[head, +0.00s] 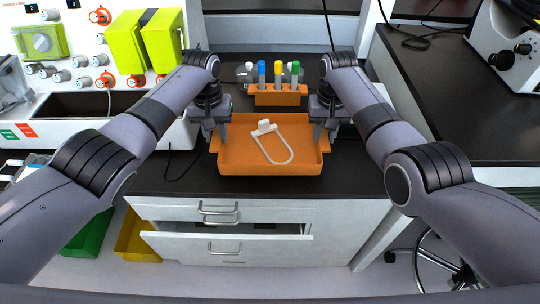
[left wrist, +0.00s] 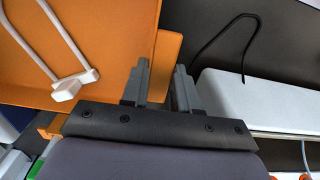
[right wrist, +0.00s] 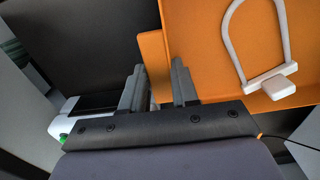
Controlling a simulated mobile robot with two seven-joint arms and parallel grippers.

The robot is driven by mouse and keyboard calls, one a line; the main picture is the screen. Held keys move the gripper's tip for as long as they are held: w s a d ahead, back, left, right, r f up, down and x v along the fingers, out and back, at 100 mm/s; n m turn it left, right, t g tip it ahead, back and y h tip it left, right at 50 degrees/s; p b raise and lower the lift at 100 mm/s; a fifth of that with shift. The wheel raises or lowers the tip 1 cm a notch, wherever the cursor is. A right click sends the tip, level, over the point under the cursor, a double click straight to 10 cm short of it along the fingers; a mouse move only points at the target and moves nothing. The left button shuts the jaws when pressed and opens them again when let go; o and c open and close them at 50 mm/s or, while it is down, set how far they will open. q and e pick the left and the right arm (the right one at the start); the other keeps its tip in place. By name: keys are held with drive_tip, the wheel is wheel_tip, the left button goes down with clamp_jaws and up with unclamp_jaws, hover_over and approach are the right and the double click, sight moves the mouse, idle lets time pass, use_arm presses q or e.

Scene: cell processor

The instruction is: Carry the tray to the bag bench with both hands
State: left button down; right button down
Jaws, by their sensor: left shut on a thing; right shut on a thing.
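The orange tray (head: 235,157) sits at the front of the dark bench, or just above it; I cannot tell which. A white looped clip with a small block (head: 274,148) lies inside it. My left gripper (head: 222,138) is shut on the tray's left side wall, which shows between its fingers in the left wrist view (left wrist: 160,68). My right gripper (head: 318,138) is shut on the tray's right side, also seen in the right wrist view (right wrist: 156,62). The white clip shows in the left wrist view (left wrist: 72,86) and right wrist view (right wrist: 270,76). I cannot tell which surface is the bag bench.
An orange rack (head: 281,98) with blue, yellow and green-capped tubes stands behind the tray. A white machine with lime-green blocks (head: 160,40) is at left. A dark side bench (head: 455,105) with a white instrument (head: 510,50) is at right. A drawer (head: 228,244) below stands partly open.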

use_arm(q)
drive_tip(key=shift+s+r, duration=0.1)
use_arm(e)
drive_tip(key=shift+s+r, duration=0.1)
idle(0.3)
